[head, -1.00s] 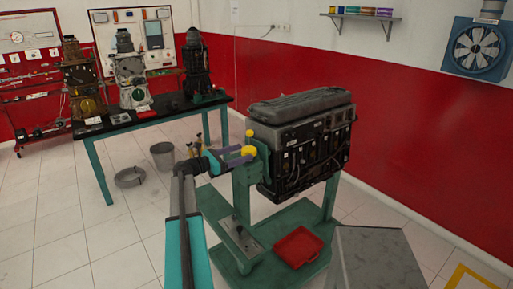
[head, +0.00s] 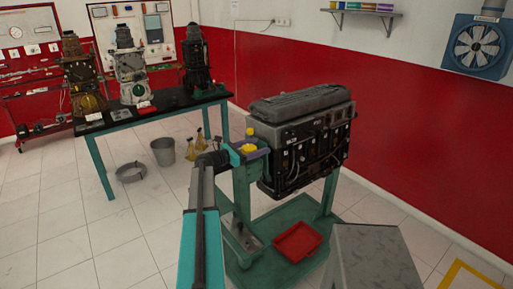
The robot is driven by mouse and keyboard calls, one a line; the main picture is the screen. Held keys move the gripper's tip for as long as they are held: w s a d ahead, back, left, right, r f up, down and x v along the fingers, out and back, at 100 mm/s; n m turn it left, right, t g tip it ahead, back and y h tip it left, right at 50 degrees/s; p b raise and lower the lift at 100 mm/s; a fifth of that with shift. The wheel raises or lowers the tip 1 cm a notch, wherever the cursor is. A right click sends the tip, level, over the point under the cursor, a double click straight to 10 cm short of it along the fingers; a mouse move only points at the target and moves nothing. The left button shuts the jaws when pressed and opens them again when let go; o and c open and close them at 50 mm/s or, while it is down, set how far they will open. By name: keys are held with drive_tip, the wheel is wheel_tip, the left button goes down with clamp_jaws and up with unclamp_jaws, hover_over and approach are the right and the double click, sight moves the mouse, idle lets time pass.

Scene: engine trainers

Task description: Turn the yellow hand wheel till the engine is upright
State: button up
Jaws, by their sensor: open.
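The engine (head: 310,145), dark with a grey ribbed cover on top, hangs on a green stand (head: 243,195) in the head view. Its cover faces up; I cannot tell whether it is exactly upright. The yellow hand wheel (head: 247,148) is at the engine's left end, partly hidden by my gripper. A yellow knob (head: 250,132) shows just above it.
A red tray (head: 297,242) lies on the stand's base. A grey-topped cabinet (head: 375,258) stands at front right. A dark bench (head: 155,108) with several engines is at the back left. A bucket (head: 163,151) and bottles (head: 197,148) stand on the floor.

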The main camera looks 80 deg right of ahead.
drive_tip(key=c, duration=1)
drive_tip(key=shift+c, duration=0.2)
drive_tip(key=shift+n+t+h+b, duration=0.3)
drive_tip(key=shift+h, duration=0.1)
drive_tip(key=shift+f+n+t+h+b, duration=0.1)
drive_tip(key=shift+n+t+h+b, duration=0.3)
drive_tip(key=shift+h+b, duration=0.1)
drive_tip(key=shift+w+d+n+t+h+b, duration=0.15)
drive_tip(key=shift+n+t+h+b, duration=0.15)
drive_tip(key=shift+n+t+h, duration=0.2)
drive_tip(key=shift+w+d+n+t+h+b, duration=0.15)
drive_tip(key=shift+n+t+h+b, duration=0.2)
drive_tip(key=shift+t, duration=0.25)
drive_tip(key=o, duration=1)
drive_tip(key=shift+o, duration=0.2)
